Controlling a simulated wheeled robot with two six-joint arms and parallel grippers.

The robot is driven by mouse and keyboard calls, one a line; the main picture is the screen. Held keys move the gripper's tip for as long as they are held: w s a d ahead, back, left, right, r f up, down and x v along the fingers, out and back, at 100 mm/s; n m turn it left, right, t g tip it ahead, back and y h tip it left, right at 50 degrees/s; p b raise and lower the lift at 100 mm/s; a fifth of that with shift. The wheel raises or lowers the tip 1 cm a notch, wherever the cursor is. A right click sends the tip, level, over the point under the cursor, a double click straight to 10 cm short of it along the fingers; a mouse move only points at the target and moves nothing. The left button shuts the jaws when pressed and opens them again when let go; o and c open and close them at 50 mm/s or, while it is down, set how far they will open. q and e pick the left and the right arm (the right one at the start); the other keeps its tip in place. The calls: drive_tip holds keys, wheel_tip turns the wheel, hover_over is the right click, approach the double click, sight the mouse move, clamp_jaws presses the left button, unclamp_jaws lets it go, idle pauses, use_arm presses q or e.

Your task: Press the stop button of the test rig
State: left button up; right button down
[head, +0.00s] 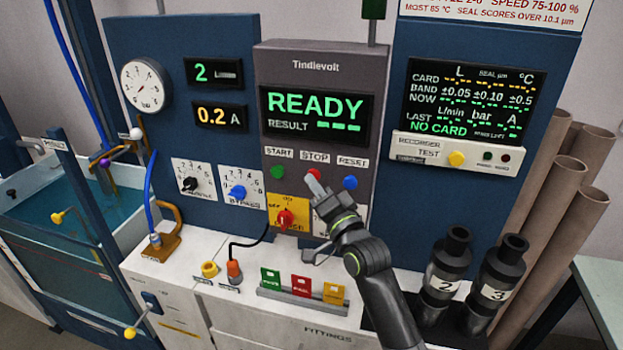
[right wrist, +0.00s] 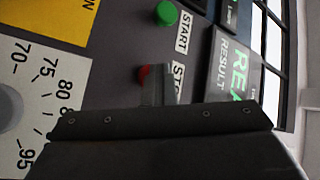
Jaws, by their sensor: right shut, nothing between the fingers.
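The grey test rig panel (head: 314,60) reads READY in green. Below its STOP label is the red stop button (head: 314,172), partly covered by my right gripper (head: 316,187). The gripper is shut and empty, its fingertips pointing at the button. In the right wrist view the shut fingers (right wrist: 159,90) overlap the red stop button (right wrist: 143,74), so only one side of it shows. I cannot tell whether the tips touch it. My left gripper is out of view.
The green start button (head: 278,172) is left of the stop button and the blue reset button (head: 350,183) is right. A red rotary switch (head: 286,218) on a yellow plate sits just below. Black pumps (head: 448,262) stand at the lower right.

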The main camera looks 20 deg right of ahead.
drive_tip(key=shift+r, duration=0.45)
drive_tip(key=s+a, duration=0.2)
drive_tip(key=s, duration=0.1)
drive_tip(key=s+a+f, duration=0.1)
drive_tip(key=shift+s, duration=0.35)
idle(0.7)
